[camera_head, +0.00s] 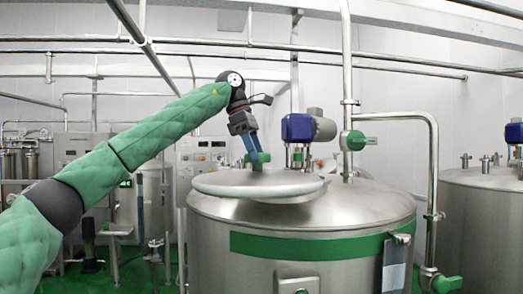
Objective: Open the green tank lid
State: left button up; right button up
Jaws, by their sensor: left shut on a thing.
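The tank (250,270) with a green band (310,246) stands at the centre right of the head view. The fingertips partly hide the handle. My right gripper is out of view.
A blue motor (298,128) stands on the tank just behind and right of the lid. A steel pipe (434,150) with green valves rises at the right. Another tank (485,230) stands at the far right. Overhead pipes (400,64) cross behind my arm.

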pick_arm(q)
jog(key=shift+s+a+r+m, duration=0.15)
jog(key=shift+s+a+m, duration=0.2)
jog(key=shift+a, duration=0.25)
jog(key=o, duration=1.4)
jog(key=shift+w+a+r+b, duration=0.1)
jog(key=shift+a+r+b, duration=0.1)
jog(key=shift+r+b, duration=0.15)
jog(key=shift+a+r, duration=0.2)
jog(key=shift+r, duration=0.3)
jog(key=shift+b+v, duration=0.65)
jog(key=shift+v, duration=2.25)
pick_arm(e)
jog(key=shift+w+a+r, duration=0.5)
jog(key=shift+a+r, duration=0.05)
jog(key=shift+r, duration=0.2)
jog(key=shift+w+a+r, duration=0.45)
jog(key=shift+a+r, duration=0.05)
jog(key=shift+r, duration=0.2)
